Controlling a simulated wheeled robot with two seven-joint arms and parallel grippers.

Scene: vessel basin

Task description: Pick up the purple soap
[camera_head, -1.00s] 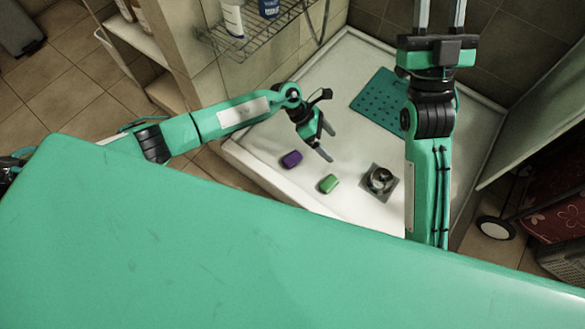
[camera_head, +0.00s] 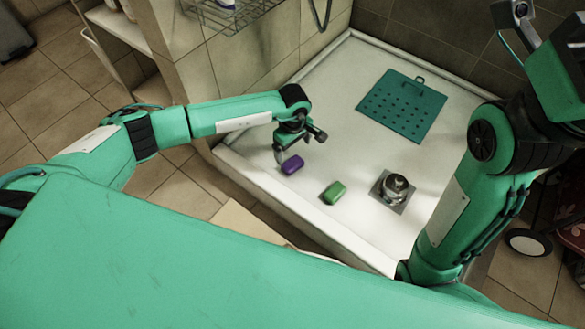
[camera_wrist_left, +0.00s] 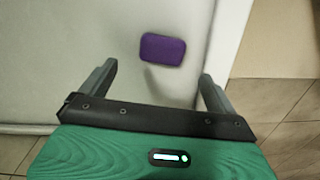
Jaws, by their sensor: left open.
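The purple soap (camera_head: 292,165) lies on the white shower tray (camera_head: 330,95), near its left front edge. My left gripper (camera_head: 280,154) is right by the soap in the head view and hides a little around its far side. In the left wrist view the soap (camera_wrist_left: 163,49) lies ahead of the spread fingers of my left gripper (camera_wrist_left: 157,85), between their lines and slightly beyond the tips. The fingers are apart and hold nothing. My right arm (camera_head: 490,150) is raised at the right; its fingertips are out of the picture.
A green soap (camera_head: 333,192) lies to the right of the purple one. A metal drain piece (camera_head: 395,187) on a square plate is further right. A teal perforated mat (camera_head: 403,105) lies at the back. A wire rack (camera_head: 225,15) hangs on the tiled wall. The tray has a raised rim.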

